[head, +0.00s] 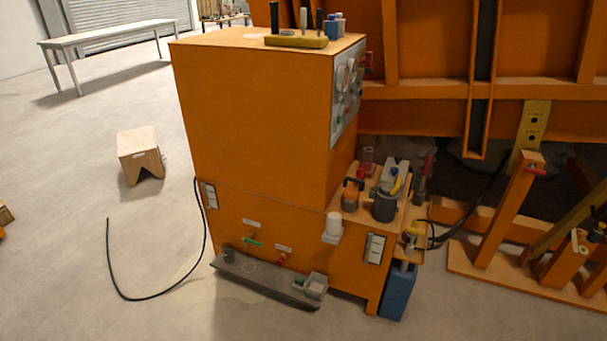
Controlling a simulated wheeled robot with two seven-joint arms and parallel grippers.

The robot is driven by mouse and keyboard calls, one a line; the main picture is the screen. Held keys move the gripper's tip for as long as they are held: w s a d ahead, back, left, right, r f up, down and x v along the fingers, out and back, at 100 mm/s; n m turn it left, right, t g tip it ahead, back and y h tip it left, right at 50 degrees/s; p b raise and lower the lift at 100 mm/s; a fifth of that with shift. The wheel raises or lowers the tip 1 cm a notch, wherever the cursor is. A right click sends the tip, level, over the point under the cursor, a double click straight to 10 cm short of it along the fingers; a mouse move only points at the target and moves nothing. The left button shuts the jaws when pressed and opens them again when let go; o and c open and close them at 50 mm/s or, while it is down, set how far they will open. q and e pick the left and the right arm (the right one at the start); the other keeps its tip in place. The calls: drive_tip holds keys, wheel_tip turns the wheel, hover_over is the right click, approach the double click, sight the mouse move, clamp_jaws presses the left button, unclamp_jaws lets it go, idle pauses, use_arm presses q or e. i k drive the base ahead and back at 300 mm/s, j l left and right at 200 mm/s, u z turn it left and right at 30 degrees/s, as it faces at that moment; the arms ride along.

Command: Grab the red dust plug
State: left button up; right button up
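I cannot tell for certain which red item is the dust plug. A small red piece (282,259) sits low on the front of the orange cabinet (255,120), below a white label. A green piece (253,241) is to its left. Other small red items show on the cabinet's side shelf (347,212), one near an orange container (351,196), and a red-topped item (428,166) stands at the shelf's back. Another red piece (537,169) is on an orange post at the right. Neither of my grippers is in view.
A grey ledge (262,281) with a small grey box (315,286) juts from the cabinet's front. A blue can (398,291) stands at its right. A black cable (150,298) loops on the floor. A wooden stool (139,148) stands left; the floor before it is open.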

sight(360, 172)
drive_tip(key=i+l+u, duration=0.15)
drive_tip(key=u, duration=0.2)
drive_tip(key=i+l+u, duration=0.15)
drive_tip(key=l+u, duration=0.15)
drive_tip(key=l, duration=0.15)
drive_tip(key=i+l+u, duration=0.1)
drive_tip(key=l+u, duration=0.6)
